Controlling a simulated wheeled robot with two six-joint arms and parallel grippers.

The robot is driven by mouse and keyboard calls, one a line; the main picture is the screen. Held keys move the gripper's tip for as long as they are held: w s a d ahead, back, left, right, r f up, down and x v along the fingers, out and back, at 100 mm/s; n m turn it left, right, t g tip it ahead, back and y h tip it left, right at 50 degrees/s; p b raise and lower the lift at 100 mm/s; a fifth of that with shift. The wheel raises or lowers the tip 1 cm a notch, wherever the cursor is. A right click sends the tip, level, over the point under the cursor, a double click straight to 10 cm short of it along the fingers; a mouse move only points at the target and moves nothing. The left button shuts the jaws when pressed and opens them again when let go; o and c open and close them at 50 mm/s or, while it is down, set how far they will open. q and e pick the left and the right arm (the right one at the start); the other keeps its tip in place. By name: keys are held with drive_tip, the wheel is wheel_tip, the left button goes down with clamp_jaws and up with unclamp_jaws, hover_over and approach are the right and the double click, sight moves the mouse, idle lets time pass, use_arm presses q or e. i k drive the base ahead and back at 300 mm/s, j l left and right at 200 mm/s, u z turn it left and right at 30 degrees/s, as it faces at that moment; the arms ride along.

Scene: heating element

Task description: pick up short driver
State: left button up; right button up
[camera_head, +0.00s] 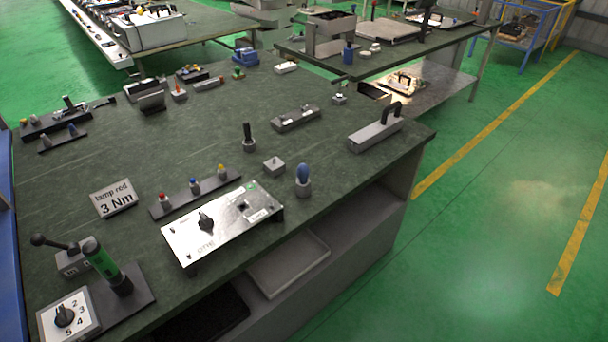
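No gripper of mine shows in the head view. Several driver-like tools stand on the dark green workbench (330,215); I cannot tell for sure which one is the short driver. A black-handled tool (247,131) stands upright in a round grey holder farther back. A larger green and black driver (101,259) leans in a dark stand at the front left.
A white-silver panel with a black knob (206,221) lies left of the blue-handled tool. A small grey block (274,164) sits between the two upright tools. A sign reading "lamp rod 3 Nm" (114,199) stands left. A grey box with a black handle (374,135) stands near the right edge.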

sight(303, 170)
drive_tip(key=i+j+u, duration=0.5)
drive_tip(key=u, duration=0.35)
drive_tip(key=i, duration=0.1)
